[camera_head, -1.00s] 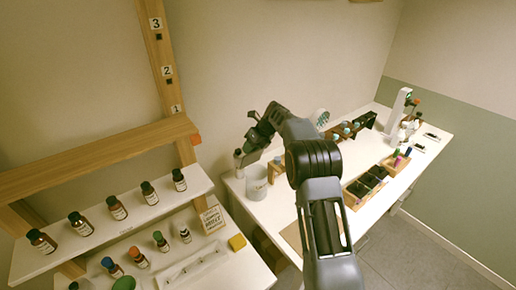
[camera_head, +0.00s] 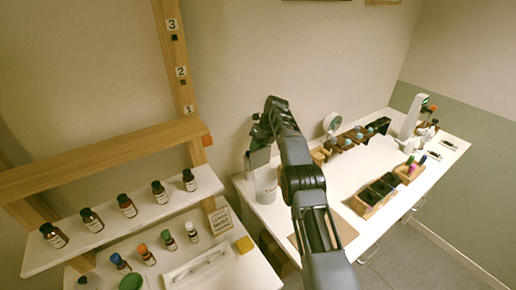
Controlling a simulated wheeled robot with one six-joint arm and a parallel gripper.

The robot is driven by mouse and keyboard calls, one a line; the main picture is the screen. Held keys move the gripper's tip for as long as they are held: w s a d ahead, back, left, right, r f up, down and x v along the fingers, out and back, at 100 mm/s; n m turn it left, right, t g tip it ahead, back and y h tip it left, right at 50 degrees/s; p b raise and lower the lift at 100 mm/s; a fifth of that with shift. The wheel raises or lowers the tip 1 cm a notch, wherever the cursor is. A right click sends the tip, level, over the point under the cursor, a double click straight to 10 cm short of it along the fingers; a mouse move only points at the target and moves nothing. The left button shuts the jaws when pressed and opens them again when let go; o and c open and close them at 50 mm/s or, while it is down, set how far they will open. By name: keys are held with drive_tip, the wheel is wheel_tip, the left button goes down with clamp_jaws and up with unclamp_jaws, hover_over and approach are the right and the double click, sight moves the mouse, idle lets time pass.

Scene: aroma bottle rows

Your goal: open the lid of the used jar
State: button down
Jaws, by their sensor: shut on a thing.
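The used jar (camera_head: 266,188) is a pale, round container with dark writing on its side. It stands upright near the left end of the white table. I cannot tell whether the lid is still seated or raised.
A white shelf (camera_head: 150,214) with several brown bottles stands at left, beside a small sign (camera_head: 219,219). Right of the jar is a wooden bottle rack (camera_head: 347,145). A wooden compartment box (camera_head: 374,197) lies nearer. The table between them is partly clear.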

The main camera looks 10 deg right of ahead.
idle(0.4)
drive_tip(key=c, duration=0.9)
unclamp_jaws()
drive_tip(key=shift+o, duration=0.2)
drive_tip(key=shift+d+r, duration=0.1)
drive_tip(key=shift+r, duration=0.05)
